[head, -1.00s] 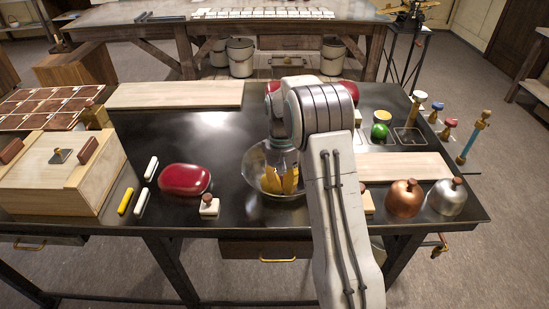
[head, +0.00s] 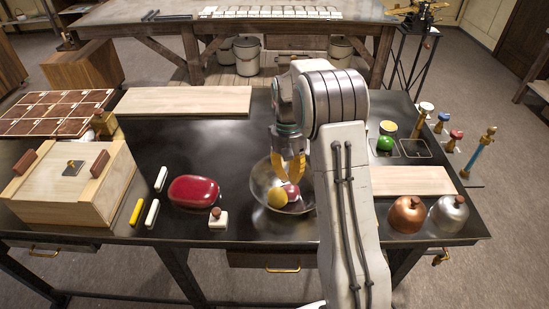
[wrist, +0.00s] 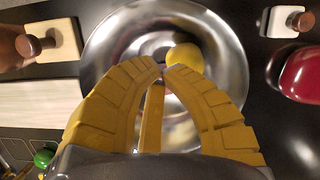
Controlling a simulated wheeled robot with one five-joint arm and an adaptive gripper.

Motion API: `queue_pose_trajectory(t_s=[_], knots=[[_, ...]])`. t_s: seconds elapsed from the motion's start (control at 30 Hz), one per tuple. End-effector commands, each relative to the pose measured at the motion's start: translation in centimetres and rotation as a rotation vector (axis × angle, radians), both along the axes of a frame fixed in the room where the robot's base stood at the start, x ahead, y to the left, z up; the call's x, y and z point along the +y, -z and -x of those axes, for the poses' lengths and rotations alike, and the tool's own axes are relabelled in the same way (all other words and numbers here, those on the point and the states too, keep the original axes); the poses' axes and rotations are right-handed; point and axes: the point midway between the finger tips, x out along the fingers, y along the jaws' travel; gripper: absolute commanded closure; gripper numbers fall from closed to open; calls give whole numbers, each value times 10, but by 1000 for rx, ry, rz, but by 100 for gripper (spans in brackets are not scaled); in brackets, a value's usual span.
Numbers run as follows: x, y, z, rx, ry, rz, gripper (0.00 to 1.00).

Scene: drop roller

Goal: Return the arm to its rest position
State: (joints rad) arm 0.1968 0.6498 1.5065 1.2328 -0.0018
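My gripper (head: 289,178) points down over the metal bowl (head: 259,184) with its yellow fingers. In the wrist view, the fingertips (wrist: 164,68) lie near each other with a narrow gap and nothing between them. A yellow ball (head: 277,199) rests in the bowl, just beyond the tips in the wrist view (wrist: 184,56). The fingers seem clear of it. A red patch beside the ball in the head view may be a reflection. My arm is stretched forward over the table and hides the bowl's right side.
A red oval lump (head: 193,191) and a small knobbed block (head: 218,219) lie left of the bowl. A copper weight (head: 407,214) and a silver weight (head: 449,214) stand at right. A wooden box (head: 70,185) stands at left. Black tabletop (head: 190,145) behind the lump is bare.

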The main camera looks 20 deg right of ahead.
Motion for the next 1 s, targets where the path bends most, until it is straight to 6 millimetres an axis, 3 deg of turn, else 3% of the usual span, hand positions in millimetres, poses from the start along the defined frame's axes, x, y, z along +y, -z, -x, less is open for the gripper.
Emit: queue_pose_trajectory(t_s=[0.17,0.37,0.5,0.6,1.0], knots=[[0,-8,1,-2,0,0,100],[-2,4,-9,-58,-1,11,100],[4,29,21,-2,-1,0,100],[9,33,47,21,-1,-4,100],[39,-23,141,-94,-39,17,100]])
